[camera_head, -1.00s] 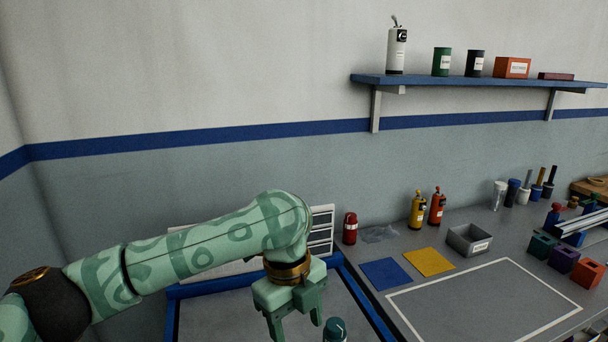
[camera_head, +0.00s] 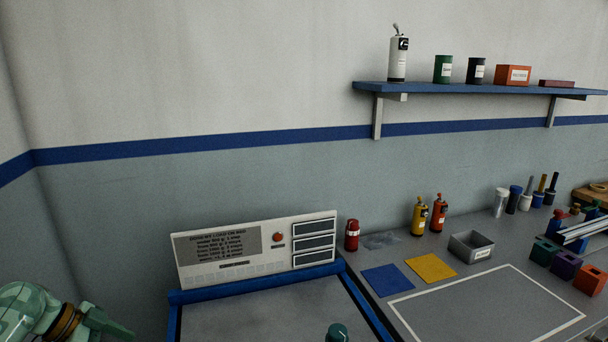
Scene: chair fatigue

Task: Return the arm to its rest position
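My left arm shows only at the lower left corner of the head view. Its green gripper (camera_head: 112,330) sits there, left of the blue-framed test bench and apart from it. The fingers are seen edge-on and partly cut off by the picture's lower edge, so I cannot tell whether they are open or shut. My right gripper is not in view.
A blue-framed bench (camera_head: 190,297) carries a control panel (camera_head: 216,243). A teal knob-like thing (camera_head: 338,332) stands at its front. The grey table (camera_head: 372,255) on the right holds bottles, a metal tray (camera_head: 471,246) and coloured blocks. A shelf (camera_head: 480,89) hangs above.

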